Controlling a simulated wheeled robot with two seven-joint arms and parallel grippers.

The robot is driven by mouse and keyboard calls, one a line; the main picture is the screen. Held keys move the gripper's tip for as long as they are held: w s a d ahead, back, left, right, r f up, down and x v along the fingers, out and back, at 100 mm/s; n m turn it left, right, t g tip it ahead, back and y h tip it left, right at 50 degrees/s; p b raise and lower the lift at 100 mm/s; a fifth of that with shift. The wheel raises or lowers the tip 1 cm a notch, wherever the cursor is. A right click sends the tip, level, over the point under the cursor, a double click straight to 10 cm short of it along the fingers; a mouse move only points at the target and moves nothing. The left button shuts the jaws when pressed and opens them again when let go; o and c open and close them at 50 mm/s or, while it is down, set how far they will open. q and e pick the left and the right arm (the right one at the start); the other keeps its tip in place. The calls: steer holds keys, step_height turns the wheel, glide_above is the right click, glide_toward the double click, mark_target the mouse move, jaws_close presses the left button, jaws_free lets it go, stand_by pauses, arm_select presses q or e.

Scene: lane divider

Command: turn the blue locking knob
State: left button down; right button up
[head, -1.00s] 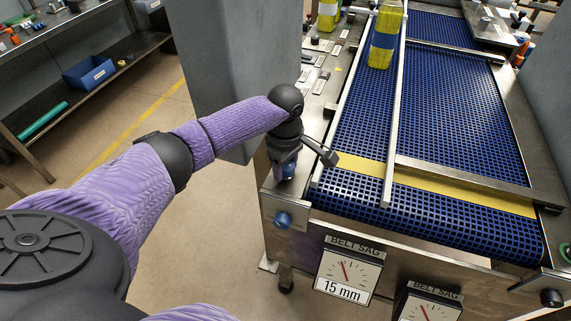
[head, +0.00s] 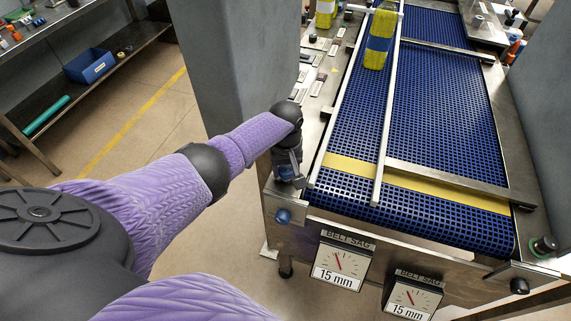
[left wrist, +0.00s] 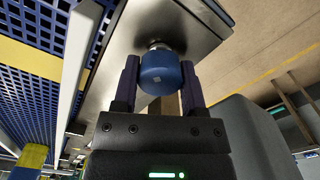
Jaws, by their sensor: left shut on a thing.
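My right gripper is not in view.
The blue mesh conveyor belt (head: 430,110) has metal guide rails (head: 385,110) and a yellow strip. A yellow bottle (head: 380,38) stands on it. Two belt sag gauges (head: 340,262) hang in front, reading 15 mm. A grey pillar (head: 235,70) is close left of the gripper.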

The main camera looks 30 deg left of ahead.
arm_select(q)
steer(key=m, duration=0.2)
steer(key=shift+r+m, duration=0.1)
steer(key=shift+m, duration=0.3)
steer(key=m, duration=0.4)
steer(key=shift+w+p, duration=0.1)
steer(key=shift+p, duration=0.2)
steer(key=shift+d+m, duration=0.1)
steer(key=shift+m, duration=1.9)
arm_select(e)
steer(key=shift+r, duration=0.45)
arm_select(q)
steer(key=shift+r, duration=0.1)
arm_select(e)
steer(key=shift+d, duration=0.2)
arm_select(q)
steer(key=c, duration=0.5)
jaws_free()
steer(key=shift+c, duration=0.2)
steer(key=o, duration=0.4)
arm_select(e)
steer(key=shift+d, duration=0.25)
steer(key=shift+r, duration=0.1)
